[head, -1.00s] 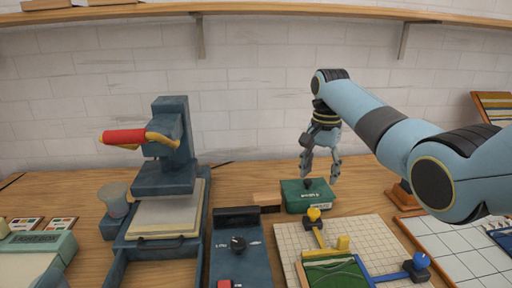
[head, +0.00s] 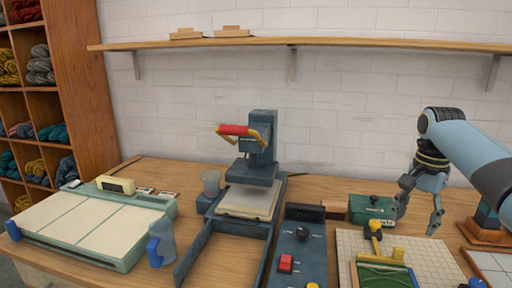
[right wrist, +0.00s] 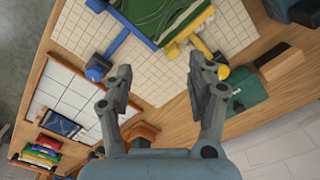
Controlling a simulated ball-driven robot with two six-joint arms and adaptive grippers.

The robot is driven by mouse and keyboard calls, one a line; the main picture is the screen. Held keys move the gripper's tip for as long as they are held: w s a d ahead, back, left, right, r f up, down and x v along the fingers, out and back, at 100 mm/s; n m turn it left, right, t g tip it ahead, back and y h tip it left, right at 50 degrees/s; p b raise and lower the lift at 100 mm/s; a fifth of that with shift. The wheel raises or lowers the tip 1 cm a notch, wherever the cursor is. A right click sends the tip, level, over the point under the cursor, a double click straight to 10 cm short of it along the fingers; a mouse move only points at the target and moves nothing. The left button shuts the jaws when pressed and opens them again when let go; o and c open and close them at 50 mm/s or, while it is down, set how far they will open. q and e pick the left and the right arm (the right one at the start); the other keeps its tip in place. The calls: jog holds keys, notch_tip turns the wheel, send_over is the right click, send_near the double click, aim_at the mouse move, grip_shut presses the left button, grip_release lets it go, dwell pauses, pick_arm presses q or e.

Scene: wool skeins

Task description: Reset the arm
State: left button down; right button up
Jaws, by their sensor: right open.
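My right gripper (head: 420,208) hangs from the right arm, fingers pointing down, over the right part of the bench. It is open and empty. The right wrist view also shows my right gripper (right wrist: 160,85), its two fingers spread with nothing between them. In the head view it is beside the green box (head: 372,209); I cannot tell its exact height above the bench. My left gripper is not in view.
A press with a red handle (head: 234,130) stands mid-bench. Right of it are a dark control box (head: 303,258) and a gridded board (head: 428,252) with clamps and green fabric. A cutting board (head: 85,222) lies left. Wool shelves (head: 85,95) stand far left.

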jog(key=s+a+f+n+t+h, duration=0.1)
jog(key=s+a+f+n, duration=0.15)
jog(key=s+f, duration=0.4)
jog(key=s+a+f+n+t, duration=0.1)
jog(key=s+a+f+n, duration=0.2)
jog(key=s, duration=0.7)
jog(key=s+a+r+n+t, duration=0.1)
jog(key=s+a+r+n, duration=0.2)
jog(key=s, duration=0.7)
jog(key=s+r+n+t, duration=0.1)
jog(key=s+r+n, duration=0.3)
jog(key=s, duration=0.5)
notch_tip(320, 180, down, 32)
jog(key=s+d+r+g+b, duration=0.1)
jog(key=d+g+b, duration=0.1)
jog(key=b, duration=0.4)
pick_arm(q)
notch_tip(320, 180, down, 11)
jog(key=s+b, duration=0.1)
jog(key=b, duration=0.4)
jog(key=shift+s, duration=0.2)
pick_arm(e)
jog(key=s+d+f+g, duration=0.1)
jog(key=s+f, duration=1.8)
jog(key=f, duration=0.3)
jog(key=shift+d+m, duration=0.25)
jog(key=shift+m, duration=0.1)
